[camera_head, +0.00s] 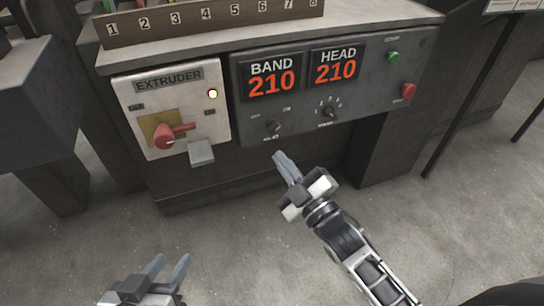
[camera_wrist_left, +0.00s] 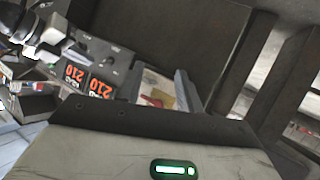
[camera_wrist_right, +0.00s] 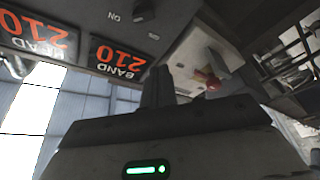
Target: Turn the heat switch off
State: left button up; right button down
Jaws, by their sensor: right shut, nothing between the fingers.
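The heat switch (camera_head: 273,128) is a small dark knob on the grey control panel, below the BAND display. Its pointer appears tilted toward the upper right, on the side of the ON label. It also shows at the top of the right wrist view (camera_wrist_right: 144,11). My right gripper (camera_head: 278,156) is shut and empty, its fingertips a little below the knob and apart from it. My left gripper (camera_head: 171,262) is open and empty, low at the bottom left, well away from the panel.
Left of the knob is the white EXTRUDER box (camera_head: 215,128) with a red rotary handle (camera_head: 166,138). Right of it are another knob (camera_head: 328,112), a green button (camera_head: 393,57) and a red button (camera_head: 408,90). BAND (camera_head: 272,78) and HEAD (camera_head: 335,67) displays read 210. Floor space in front is clear.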

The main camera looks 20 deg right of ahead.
aim_at(273, 127)
jog(key=b+x, duration=0.1)
jog(key=x, duration=0.9)
jog(key=shift+b, duration=0.4)
jog(key=shift+w+d+f+b, duration=0.1)
jog(key=shift+d+f+b, duration=0.4)
jog(key=shift+d+f, duration=0.45)
pick_arm(q)
jog(key=shift+s+d+r+t+h, duration=0.1)
jog(key=shift+d+r+t+h, duration=0.4)
jog(key=shift+r+t, duration=0.3)
pick_arm(e)
jog(key=shift+d+f, duration=0.4)
jog(key=shift+d, duration=0.1)
pick_arm(q)
jog(key=shift+r, duration=0.3)
